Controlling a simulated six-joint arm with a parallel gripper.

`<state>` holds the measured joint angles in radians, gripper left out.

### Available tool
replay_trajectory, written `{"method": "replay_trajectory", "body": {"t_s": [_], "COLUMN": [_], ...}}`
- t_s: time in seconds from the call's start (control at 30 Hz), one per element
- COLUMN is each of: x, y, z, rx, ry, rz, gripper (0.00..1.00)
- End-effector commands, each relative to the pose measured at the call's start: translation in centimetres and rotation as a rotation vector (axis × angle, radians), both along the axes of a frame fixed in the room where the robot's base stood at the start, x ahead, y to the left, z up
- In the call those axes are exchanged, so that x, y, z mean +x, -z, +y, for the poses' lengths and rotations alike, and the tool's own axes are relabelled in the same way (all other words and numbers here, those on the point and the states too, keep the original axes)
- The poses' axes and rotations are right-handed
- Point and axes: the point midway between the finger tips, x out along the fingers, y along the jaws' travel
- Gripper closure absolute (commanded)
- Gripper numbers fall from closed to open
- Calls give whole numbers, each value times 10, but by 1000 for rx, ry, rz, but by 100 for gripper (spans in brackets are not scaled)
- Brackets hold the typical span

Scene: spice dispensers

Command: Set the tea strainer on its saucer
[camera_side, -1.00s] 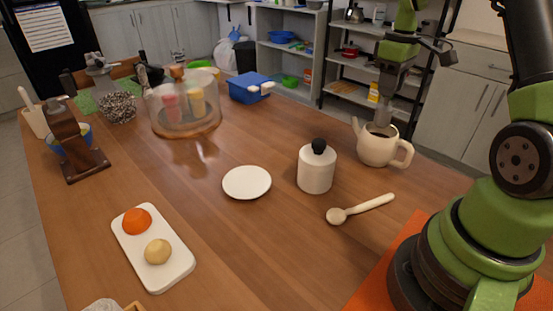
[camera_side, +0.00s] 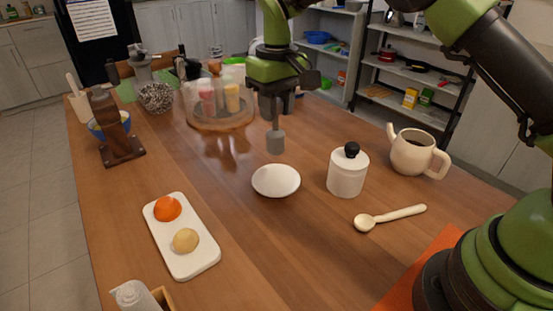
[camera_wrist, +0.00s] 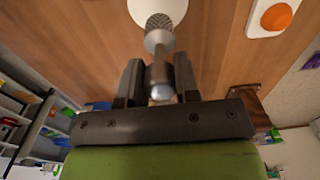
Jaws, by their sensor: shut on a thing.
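The tea strainer (camera_side: 275,141) hangs upright, grey and mesh-ended, from my gripper (camera_side: 276,108). In the wrist view its mesh end (camera_wrist: 159,34) and metal handle (camera_wrist: 160,72) show, with the handle between the two fingers of my gripper (camera_wrist: 158,80). The white saucer (camera_side: 276,182) lies on the table, bare, just below and in front of the strainer in the side view. In the wrist view part of the saucer (camera_wrist: 137,9) shows at the top edge, behind the mesh end. The strainer appears raised clear of the saucer; the exact gap is hard to tell.
A white lidded jar (camera_side: 346,174) stands right of the saucer, with a wooden spoon (camera_side: 390,217) and cream teapot (camera_side: 414,153) further right. A white tray (camera_side: 195,262) with an orange and a pale round item is at front left. A glass dome (camera_side: 220,105) stands behind.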

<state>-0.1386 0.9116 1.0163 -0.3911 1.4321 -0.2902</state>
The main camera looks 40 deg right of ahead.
Motion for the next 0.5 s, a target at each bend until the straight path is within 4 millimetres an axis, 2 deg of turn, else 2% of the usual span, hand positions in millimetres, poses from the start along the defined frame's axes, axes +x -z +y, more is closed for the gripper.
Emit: {"method": "replay_trajectory", "body": {"t_s": [0.1, 0.5], "x": [-1, -1], "y": [24, 73], "z": [-1, -1], "rx": [0, 0], "ry": [0, 0], "rz": [5, 2], "gripper": [100, 100]}}
